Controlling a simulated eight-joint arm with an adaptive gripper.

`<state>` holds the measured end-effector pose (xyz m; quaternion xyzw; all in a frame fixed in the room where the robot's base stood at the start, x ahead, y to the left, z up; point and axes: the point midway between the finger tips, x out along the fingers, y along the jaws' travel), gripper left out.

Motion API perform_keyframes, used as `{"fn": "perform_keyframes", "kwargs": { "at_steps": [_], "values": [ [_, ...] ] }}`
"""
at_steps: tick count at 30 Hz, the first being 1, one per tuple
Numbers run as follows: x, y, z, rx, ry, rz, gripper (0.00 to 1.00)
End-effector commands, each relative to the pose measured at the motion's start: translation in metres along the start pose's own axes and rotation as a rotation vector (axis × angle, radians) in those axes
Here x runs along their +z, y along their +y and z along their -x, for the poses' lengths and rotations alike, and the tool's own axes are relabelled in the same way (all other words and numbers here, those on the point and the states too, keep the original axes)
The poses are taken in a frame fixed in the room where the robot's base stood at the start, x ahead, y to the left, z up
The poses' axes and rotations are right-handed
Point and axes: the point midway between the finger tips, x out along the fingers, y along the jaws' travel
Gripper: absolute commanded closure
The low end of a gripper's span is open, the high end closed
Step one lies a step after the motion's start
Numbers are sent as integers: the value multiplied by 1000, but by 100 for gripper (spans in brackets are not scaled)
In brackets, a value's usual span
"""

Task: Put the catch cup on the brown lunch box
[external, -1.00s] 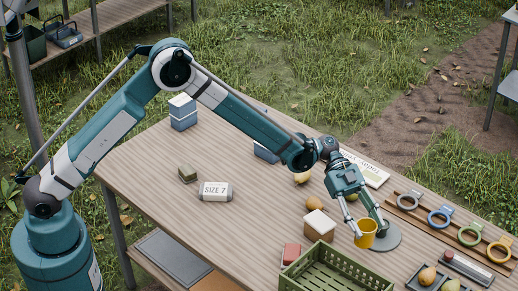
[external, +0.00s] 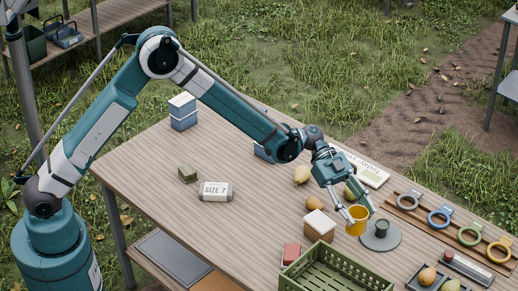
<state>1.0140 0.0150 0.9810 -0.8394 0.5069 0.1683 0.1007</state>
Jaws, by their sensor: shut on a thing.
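The catch cup (external: 355,224) is a small yellow cup, upright between the fingers of my gripper (external: 360,214). My gripper is shut on it and holds it just right of the brown lunch box, by the left edge of a round grey disc (external: 381,242). The brown lunch box (external: 319,229) has a pale lid and stands on the table, with nothing on its lid. The cup's far side is hidden by the fingers.
A green crate (external: 340,271) stands in front of the brown box, with a red block (external: 291,254) beside it. Loose pears (external: 314,203) lie behind. Coloured rings (external: 438,218) stand in a rack at right.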

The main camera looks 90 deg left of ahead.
Motion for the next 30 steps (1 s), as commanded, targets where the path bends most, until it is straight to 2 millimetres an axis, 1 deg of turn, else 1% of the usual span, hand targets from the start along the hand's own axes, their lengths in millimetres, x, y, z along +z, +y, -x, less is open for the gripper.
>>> {"fn": "perform_keyframes", "kwargs": {
  "at_steps": [1, 6, 12, 18, 21, 24, 30],
  "values": [
    [-2, 2, 11, -18, 0, 7, 71],
    [-5, 10, 45, -82, 0, 34, 71],
    [-8, 22, 84, -156, 0, 64, 71],
    [-9, 35, 117, -223, 1, 93, 71],
    [-10, 40, 129, -248, 1, 102, 71],
    [-10, 45, 137, -264, 1, 109, 71],
    [-10, 48, 144, -279, 2, 115, 71]
  ]
}}
